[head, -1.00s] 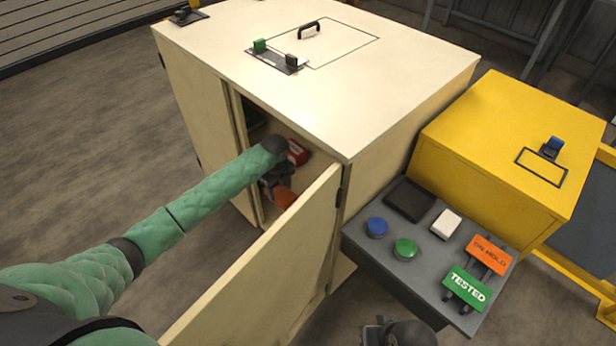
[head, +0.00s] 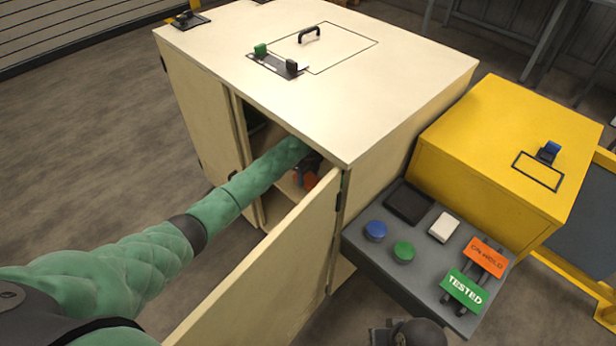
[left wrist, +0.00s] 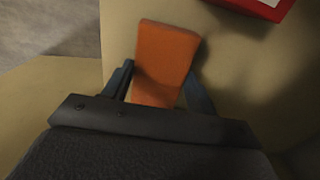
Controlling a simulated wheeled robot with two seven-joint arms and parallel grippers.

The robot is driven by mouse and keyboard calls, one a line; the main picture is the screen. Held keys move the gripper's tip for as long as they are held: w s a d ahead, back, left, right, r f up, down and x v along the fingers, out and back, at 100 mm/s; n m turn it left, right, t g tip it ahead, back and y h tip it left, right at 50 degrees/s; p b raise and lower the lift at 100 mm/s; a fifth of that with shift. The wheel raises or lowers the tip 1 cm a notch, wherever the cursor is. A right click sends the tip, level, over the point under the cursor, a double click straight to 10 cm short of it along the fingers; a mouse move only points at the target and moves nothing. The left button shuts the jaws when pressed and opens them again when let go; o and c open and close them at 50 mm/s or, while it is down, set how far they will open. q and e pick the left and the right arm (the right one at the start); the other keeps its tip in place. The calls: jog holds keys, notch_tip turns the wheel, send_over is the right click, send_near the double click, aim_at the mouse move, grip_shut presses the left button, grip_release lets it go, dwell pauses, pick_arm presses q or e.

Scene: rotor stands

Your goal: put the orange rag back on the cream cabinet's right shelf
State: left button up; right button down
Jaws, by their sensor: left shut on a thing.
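The orange rag (left wrist: 166,62) is between the two fingers of my left gripper (left wrist: 158,88) in the left wrist view. My left gripper is shut on it. In the head view my left arm reaches through the open right doorway of the cream cabinet (head: 400,90). There my left gripper (head: 303,170) and the rag (head: 310,181) show only in part inside, near the shelf. I cannot tell whether the rag touches the shelf. A dark part at the bottom edge of the head view may be my right gripper (head: 405,334); its fingers are not clear.
The cabinet's open door (head: 270,265) stands close beside my left arm. A red item (left wrist: 262,6) lies inside near the rag. A grey panel (head: 375,285) with buttons and signs, and a yellow box (head: 510,125), stand at the right.

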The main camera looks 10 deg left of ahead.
pick_arm(q)
jog(key=shift+f, duration=0.55)
pick_arm(e)
jog(key=shift+d+r, duration=0.3)
jog(key=shift+r, duration=0.05)
pick_arm(q)
jog(key=shift+f, duration=0.15)
pick_arm(e)
jog(key=shift+a, duration=0.1)
pick_arm(q)
jog(key=o, duration=0.9)
jog(key=shift+o, duration=0.2)
